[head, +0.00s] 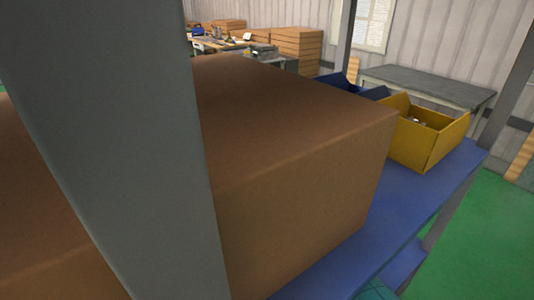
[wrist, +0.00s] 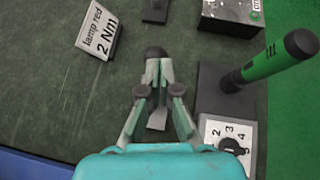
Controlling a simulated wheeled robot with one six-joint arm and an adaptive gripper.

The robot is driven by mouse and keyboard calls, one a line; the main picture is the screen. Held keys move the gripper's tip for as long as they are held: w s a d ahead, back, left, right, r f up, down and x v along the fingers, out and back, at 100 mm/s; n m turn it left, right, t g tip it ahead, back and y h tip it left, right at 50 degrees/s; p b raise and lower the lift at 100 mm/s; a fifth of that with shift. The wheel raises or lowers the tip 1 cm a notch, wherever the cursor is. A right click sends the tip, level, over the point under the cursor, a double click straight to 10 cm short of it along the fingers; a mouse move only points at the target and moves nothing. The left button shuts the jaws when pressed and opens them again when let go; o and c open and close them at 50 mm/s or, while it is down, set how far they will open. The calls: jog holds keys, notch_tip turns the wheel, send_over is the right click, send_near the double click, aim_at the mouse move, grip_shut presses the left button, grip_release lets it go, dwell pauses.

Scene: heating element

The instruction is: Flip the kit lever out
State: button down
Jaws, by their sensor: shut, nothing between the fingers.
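In the wrist view my gripper (wrist: 158,72) is shut and empty, with its fingertips together over a dark green surface. To the right, a green handle with a black end (wrist: 272,62) leans up from a black base plate (wrist: 212,88). A white dial plate (wrist: 240,132) with numbers and a black knob (wrist: 231,146) lies below it, partly hidden by my gripper. The head view does not show my gripper.
The wrist view also shows a "lamp red 2 Nm" sign (wrist: 98,30), a black box (wrist: 232,16) and a small dark block (wrist: 155,10). In the head view a large brown box (head: 300,190) stands on a blue shelf (head: 405,215) beside a yellow bin (head: 412,145).

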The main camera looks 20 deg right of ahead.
jog(key=s+d, duration=0.4)
jog(key=s, duration=0.5)
jog(key=shift+d, duration=0.35)
jog(key=shift+r, duration=0.1)
jog(key=shift+s, duration=0.1)
